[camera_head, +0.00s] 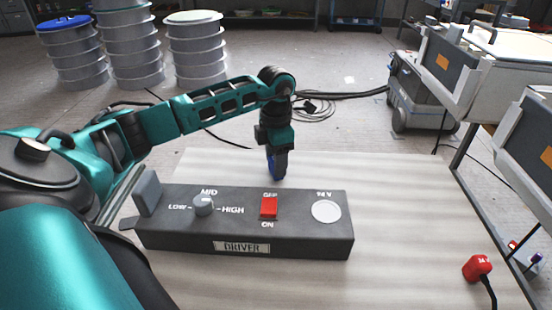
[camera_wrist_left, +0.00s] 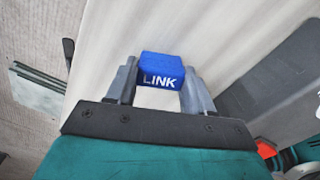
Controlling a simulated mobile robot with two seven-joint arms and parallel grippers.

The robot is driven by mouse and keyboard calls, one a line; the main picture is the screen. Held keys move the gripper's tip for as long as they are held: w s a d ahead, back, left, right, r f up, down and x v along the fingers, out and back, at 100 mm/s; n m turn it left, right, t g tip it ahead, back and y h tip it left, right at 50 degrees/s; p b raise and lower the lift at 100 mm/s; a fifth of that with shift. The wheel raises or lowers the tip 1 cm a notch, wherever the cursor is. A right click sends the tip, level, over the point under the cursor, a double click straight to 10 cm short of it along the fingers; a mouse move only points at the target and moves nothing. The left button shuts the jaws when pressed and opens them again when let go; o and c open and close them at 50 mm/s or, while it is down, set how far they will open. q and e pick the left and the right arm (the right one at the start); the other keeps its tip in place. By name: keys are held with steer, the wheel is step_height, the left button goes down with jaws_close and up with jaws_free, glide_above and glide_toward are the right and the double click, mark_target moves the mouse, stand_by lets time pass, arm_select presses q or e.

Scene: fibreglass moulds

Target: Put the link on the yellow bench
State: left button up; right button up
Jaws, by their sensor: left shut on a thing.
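The link is a small blue block with white "LINK" lettering, seen in the left wrist view (camera_wrist_left: 161,70). My left gripper (camera_wrist_left: 160,84) is shut on it, one finger on each side. In the head view the left gripper (camera_head: 277,158) points down behind the driver box, with the blue link (camera_head: 278,166) at its fingertips. The link shows over the far part of a pale, off-white bench (camera_head: 400,215); I cannot tell whether it touches the top. No surface in view looks clearly yellow. My right gripper is not in view.
A dark grey driver box (camera_head: 180,230) with a knob, a red switch (camera_head: 269,206) and a white disc stands on the bench. A red plug (camera_head: 477,268) with a cable lies at the right. Stacked drums (camera_head: 130,50) and machines stand beyond.

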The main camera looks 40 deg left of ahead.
arm_select(q)
steer(key=o, duration=1)
steer(key=shift+f, duration=0.1)
step_height(320, 180, up, 12)
steer(key=p, duration=0.3)
steer(key=shift+r, duration=0.2)
steer(key=shift+f, duration=0.1)
